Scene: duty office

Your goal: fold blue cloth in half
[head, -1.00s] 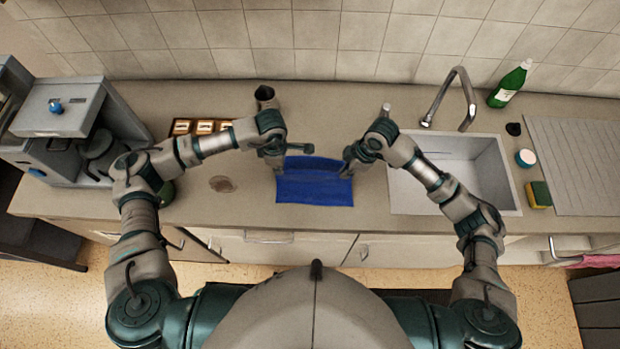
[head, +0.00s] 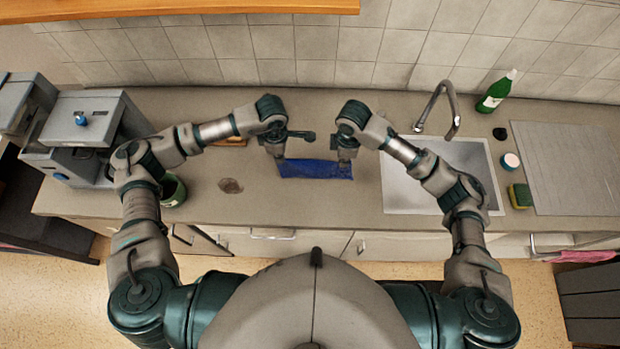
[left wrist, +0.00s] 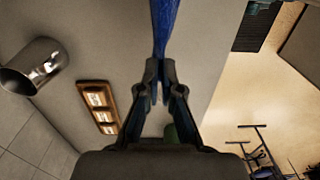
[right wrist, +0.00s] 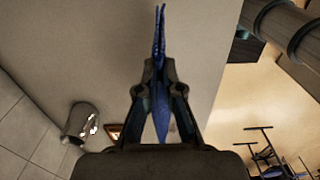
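The blue cloth (head: 316,169) shows in the head view as a narrow horizontal strip on or just above the counter, between my two grippers. My left gripper (head: 279,154) is at its left end, and in the left wrist view its fingers (left wrist: 160,84) are shut on the cloth (left wrist: 164,28), which runs ahead as a thin strip. My right gripper (head: 346,159) is at the right end. In the right wrist view its fingers (right wrist: 159,77) are closed around the cloth (right wrist: 160,118), which shows between and beyond them. How the cloth's layers lie is hidden.
The sink (head: 440,205) with its tap is close on the right; a green bottle (head: 496,92), a white-lidded jar and a sponge (head: 521,196) stand beyond. A coffee machine (head: 85,125) and a green cup (head: 173,190) are on the left. The counter in front is clear.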

